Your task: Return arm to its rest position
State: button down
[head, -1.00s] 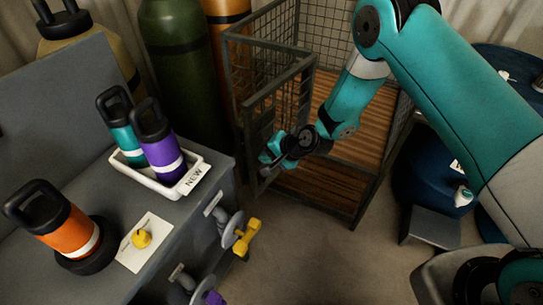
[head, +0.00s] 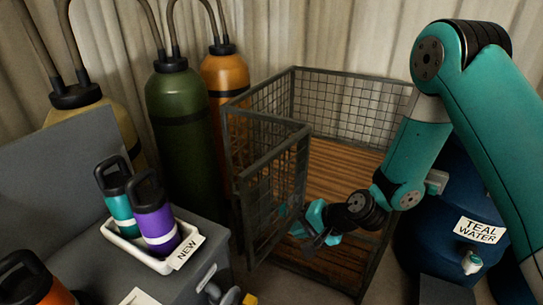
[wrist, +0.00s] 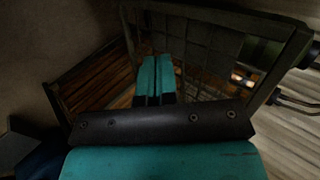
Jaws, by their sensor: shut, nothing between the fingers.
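My gripper (head: 314,238) is shut and empty in the head view, in front of the wire cage (head: 275,120) and close to its swung-out mesh door (head: 275,185). I cannot tell whether it touches the door. In the wrist view the teal fingers of my gripper (wrist: 155,80) are together, with the door's mesh (wrist: 210,50) just beyond them. My arm reaches in from the right side of the head view.
A grey bench (head: 85,270) at left holds a white tray (head: 130,250) marked NEW with teal (head: 119,205) and purple (head: 153,215) bottles. An orange bottle (head: 35,280) is partly cut off. Gas cylinders (head: 180,130) stand behind. A blue TEAL WATER barrel (head: 425,220) stands right.

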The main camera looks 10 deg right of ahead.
jog(key=s+a+r+n+g, duration=0.1)
jog(key=s+r+n, duration=0.2)
jog(key=r, duration=0.4)
jog(key=s+a+r+n+g, duration=0.1)
jog(key=s+r+n+g, duration=0.15)
jog(key=r, duration=0.45)
jog(key=s+d+r+n+h, duration=0.2)
jog(key=s+r+n, duration=0.2)
jog(key=s, duration=0.4)
jog(key=s+d+r+n+g+h, duration=0.1)
jog(key=s+d+r+n, duration=0.2)
jog(key=s+r, duration=0.3)
jog(key=s+n, duration=0.1)
jog(key=s, duration=0.2)
jog(key=shift+r+h, duration=0.4)
